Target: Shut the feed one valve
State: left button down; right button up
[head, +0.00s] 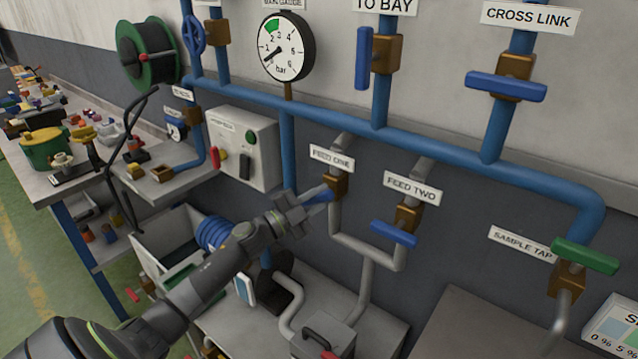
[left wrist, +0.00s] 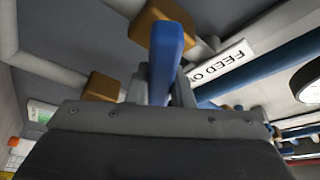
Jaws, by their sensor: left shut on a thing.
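The feed one valve has a brass body (head: 337,187) on a grey pipe under the FEED ONE label (head: 332,158). Its blue lever (head: 321,195) shows beside the body, partly covered by my left gripper. My left gripper (head: 312,200) reaches in from the lower left and is shut on this lever. In the left wrist view the blue lever (left wrist: 168,52) stands between the two grey fingers (left wrist: 163,88), with a brass body (left wrist: 160,22) behind it. The lever's exact angle to the pipe is hard to tell. My right gripper is not in view.
The feed two valve's blue lever (head: 393,234) lies close on the right, across its pipe. A gauge (head: 286,47), a control box (head: 243,148) and a green sample tap lever (head: 584,256) are around. A blue hose coil (head: 212,233) and a pump sit below.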

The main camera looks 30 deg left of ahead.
pick_arm(q)
jog(key=m+g+p, duration=0.2)
jog(key=m+p, duration=0.1)
jog(key=m, duration=0.1)
jog(key=shift+m+p, duration=0.3)
jog(key=shift+m, duration=0.1)
jog(key=shift+d+f+m+g+p, duration=0.15)
jog(key=shift+m+g+p, duration=0.1)
jog(key=shift+m+p, duration=0.35)
jog(key=shift+a+f+m+g+p, duration=0.15)
jog(key=shift+m+g+p, duration=0.2)
jog(key=shift+m, duration=0.35)
jog(key=shift+d+f, duration=0.1)
jog(key=c, duration=1.3)
grip_release()
